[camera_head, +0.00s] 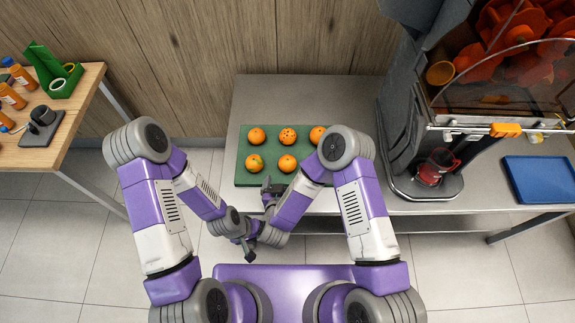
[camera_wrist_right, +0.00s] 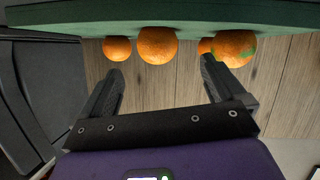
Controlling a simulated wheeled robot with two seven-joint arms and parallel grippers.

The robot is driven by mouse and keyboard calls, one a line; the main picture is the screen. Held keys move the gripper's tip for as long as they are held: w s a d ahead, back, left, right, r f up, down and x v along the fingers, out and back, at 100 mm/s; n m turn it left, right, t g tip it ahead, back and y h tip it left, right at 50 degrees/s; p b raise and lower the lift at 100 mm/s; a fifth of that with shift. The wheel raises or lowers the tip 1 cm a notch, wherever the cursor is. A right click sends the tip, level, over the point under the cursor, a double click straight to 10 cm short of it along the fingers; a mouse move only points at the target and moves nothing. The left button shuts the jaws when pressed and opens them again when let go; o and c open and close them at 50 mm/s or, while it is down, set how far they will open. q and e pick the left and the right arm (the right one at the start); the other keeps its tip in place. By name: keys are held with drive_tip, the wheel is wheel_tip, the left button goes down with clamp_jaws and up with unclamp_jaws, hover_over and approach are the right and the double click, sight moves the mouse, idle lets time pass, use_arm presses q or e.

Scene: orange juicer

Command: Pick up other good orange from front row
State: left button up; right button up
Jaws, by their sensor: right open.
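Oranges lie on a green tray (camera_head: 243,180) on the metal table. The front row shows an orange with a green patch (camera_head: 255,163) and a plain orange (camera_head: 287,163); any further right is hidden by my right arm. The back row has a plain orange (camera_head: 256,136), a dark-spotted one (camera_head: 288,136) and another (camera_head: 318,134). My right gripper (camera_head: 271,187) is open and empty at the tray's front edge. In the right wrist view, upside down, its fingers (camera_wrist_right: 165,85) point towards the front plain orange (camera_wrist_right: 157,45) and green-patched orange (camera_wrist_right: 234,48). My left gripper (camera_head: 248,250) hangs low, nearer my base.
The juicer (camera_head: 425,110) stands right of the tray, with a red cup (camera_head: 434,167) at its base. A blue tray (camera_head: 541,180) lies at far right. A wooden table (camera_head: 60,150) at left holds bottles, a green holder (camera_head: 55,75) and a dark device (camera_head: 41,125).

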sight(286, 168)
drive_tip(key=b+x, duration=0.1)
drive_tip(key=x, duration=0.6)
drive_tip(key=shift+s+d+b, duration=0.1)
drive_tip(key=shift+d+b, duration=0.1)
drive_tip(key=shift+b, duration=0.15)
drive_tip(key=shift+r, duration=0.1)
drive_tip(key=c, duration=1.2)
drive_tip(key=shift+o, duration=0.2)
drive_tip(key=shift+r, duration=0.1)
